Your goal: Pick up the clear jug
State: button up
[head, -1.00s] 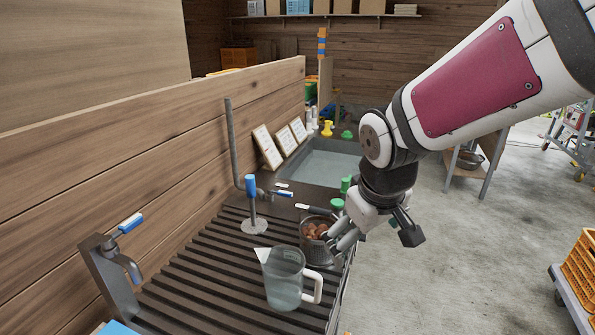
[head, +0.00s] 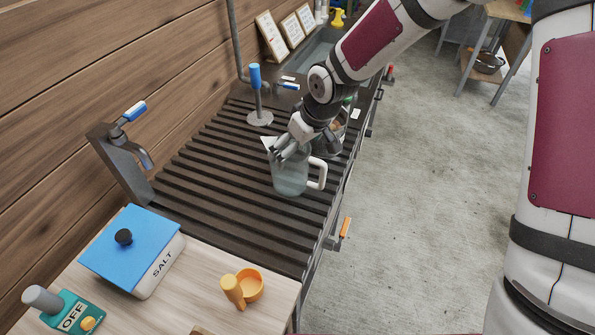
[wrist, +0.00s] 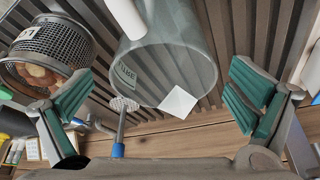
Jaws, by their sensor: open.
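The clear jug (head: 289,180) stands upright on the dark slatted counter, with its white handle (head: 317,173) to the right. My gripper (head: 282,149) is at the top of the jug in the head view, hiding part of its rim. In the wrist view the jug (wrist: 183,60) lies between and beyond my two open green-padded fingers (wrist: 160,103). Its white spout (wrist: 178,102) and part of the handle (wrist: 126,16) show there. Neither finger visibly touches the jug.
A metal mesh pot of chestnuts (wrist: 50,50) stands close beside the jug. At the front, a blue-lidded salt box (head: 135,245) and an orange cup (head: 249,285) sit on a pale board. The slats left of the jug are clear.

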jog(key=x, duration=0.4)
jog(key=s+x, duration=0.1)
jog(key=x, duration=0.1)
jog(key=shift+w+d+f, duration=0.1)
jog(key=shift+f, duration=0.25)
jog(key=shift+w+f, duration=0.15)
jog(key=shift+f, duration=0.2)
jog(key=c, duration=1)
